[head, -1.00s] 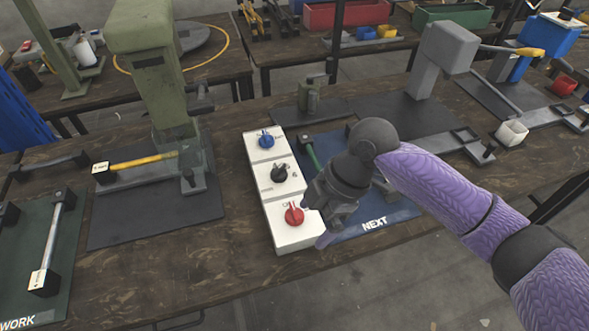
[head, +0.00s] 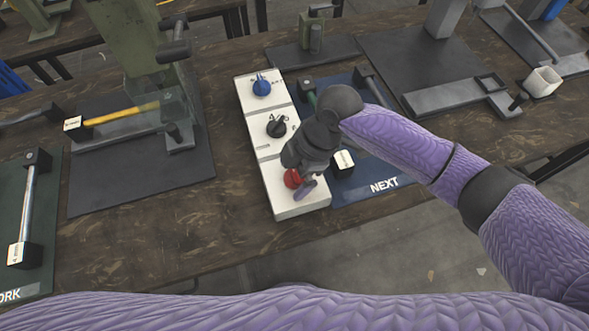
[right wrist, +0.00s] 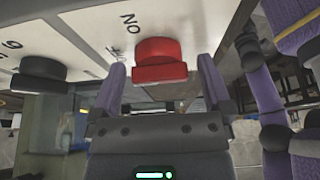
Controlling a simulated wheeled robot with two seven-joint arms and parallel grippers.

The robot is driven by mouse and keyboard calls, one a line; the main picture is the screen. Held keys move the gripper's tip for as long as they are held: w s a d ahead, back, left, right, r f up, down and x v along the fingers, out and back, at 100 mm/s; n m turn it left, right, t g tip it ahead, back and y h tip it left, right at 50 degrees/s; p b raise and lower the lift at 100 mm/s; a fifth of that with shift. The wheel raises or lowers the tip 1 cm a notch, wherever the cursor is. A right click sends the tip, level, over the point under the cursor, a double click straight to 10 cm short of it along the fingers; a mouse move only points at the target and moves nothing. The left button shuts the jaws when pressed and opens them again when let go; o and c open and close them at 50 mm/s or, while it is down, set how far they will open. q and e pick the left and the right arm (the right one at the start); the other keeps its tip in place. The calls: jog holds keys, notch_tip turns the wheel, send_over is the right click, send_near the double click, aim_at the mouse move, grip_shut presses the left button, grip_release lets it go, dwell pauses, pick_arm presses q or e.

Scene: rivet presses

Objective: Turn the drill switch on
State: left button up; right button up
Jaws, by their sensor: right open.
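A white switch panel (head: 264,152) on the wooden table carries a blue knob (head: 262,86), a black knob (head: 277,127) and a red knob (head: 292,179) in a row. No label that I can read says which one is the drill switch. My right gripper (head: 305,186) is over the red knob and partly hides it in the head view. In the right wrist view the red knob (right wrist: 160,60) sits between the open fingers (right wrist: 161,76), beside "ON" lettering, with the black knob (right wrist: 38,73) to the left. Gaps show between fingers and knob. My left gripper is out of view.
A blue mat (head: 408,181) marked NEXT, with dark-ended handles on it, lies right of the panel. A green press (head: 135,45) on a dark mat stands to the left. More presses stand behind and to the right. My purple arm crosses the bottom edge.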

jog(key=c, duration=1.2)
jog(key=shift+r+m+p, duration=0.25)
jog(key=shift+m+p, duration=0.15)
jog(key=shift+p, duration=0.4)
jog(key=m+t+p, duration=0.1)
jog(key=m+p, duration=0.3)
jog(key=p, duration=0.1)
jog(key=m+t+p, duration=0.2)
jog(key=m+p, duration=0.2)
jog(key=p, duration=0.1)
jog(key=shift+m+t, duration=0.3)
jog(key=shift+m+t+h+p, duration=0.35)
jog(key=shift+m+p, duration=0.5)
jog(key=shift+m, duration=0.35)
jog(key=shift+f+m+t+h+p, duration=0.1)
jog(key=shift+m+t+h+p, duration=0.2)
jog(key=shift+m+p, duration=0.45)
jog(key=shift+m, duration=0.35)
jog(key=shift+f, duration=0.1)
